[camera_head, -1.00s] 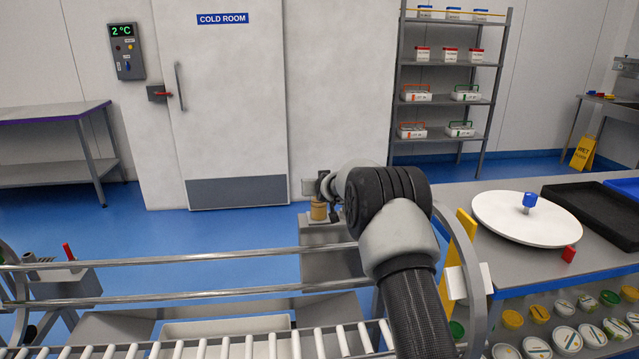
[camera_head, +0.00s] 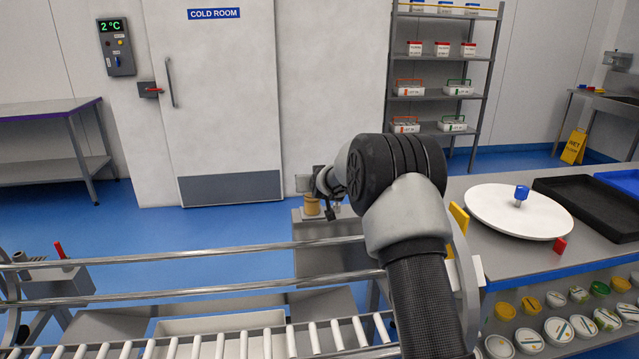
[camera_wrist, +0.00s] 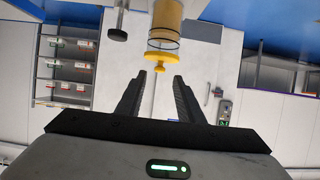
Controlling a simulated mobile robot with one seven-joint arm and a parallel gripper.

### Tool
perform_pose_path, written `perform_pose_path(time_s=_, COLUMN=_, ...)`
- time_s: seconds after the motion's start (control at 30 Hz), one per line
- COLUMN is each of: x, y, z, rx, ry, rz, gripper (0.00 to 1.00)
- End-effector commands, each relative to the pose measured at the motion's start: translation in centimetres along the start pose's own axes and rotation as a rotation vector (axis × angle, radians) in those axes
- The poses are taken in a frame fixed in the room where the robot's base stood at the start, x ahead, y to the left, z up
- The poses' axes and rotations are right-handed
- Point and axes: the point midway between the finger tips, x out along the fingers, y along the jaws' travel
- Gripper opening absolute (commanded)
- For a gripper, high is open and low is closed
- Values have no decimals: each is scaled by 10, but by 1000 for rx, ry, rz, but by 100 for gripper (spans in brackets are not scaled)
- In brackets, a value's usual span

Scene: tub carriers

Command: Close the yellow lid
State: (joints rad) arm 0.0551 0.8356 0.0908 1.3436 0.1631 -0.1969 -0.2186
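A yellow lid with a small knob (camera_wrist: 161,56) shows near the top centre of the wrist view, at the end of an amber cylindrical container (camera_wrist: 166,18). Dark rings run around the container by the lid; I cannot tell how far the lid is seated. My gripper (camera_wrist: 160,77) is open and empty, its two dark fingers pointing at the lid. The knob appears between or just beyond the fingertips, with no clear contact. In the head view, the amber container (camera_head: 312,207) stands on a grey unit beyond the rails, and my gripper (camera_head: 326,184) is beside it, partly hidden by my arm.
Metal rails (camera_head: 190,254) and a roller conveyor (camera_head: 225,343) cross the foreground. At right, a table bears a white round disc (camera_head: 490,211) with a blue knob and a black tray (camera_head: 590,212). A dark rod with a round end (camera_wrist: 117,32) is beside the container.

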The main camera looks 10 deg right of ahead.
Motion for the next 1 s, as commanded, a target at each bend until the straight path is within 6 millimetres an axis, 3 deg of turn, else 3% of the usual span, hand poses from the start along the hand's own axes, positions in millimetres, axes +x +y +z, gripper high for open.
perform_pose_path(time_s=0.3, x=-80, y=0, z=-1, rx=-1, ry=1, rz=0, gripper=34)
perform_pose_path(time_s=0.5, x=-114, y=0, z=0, rx=-1, ry=0, rz=1, gripper=34)
perform_pose_path(time_s=0.7, x=-127, y=0, z=0, rx=0, ry=0, rz=0, gripper=34)
perform_pose_path(time_s=1.0, x=-128, y=0, z=0, rx=0, ry=-1, rz=0, gripper=34)
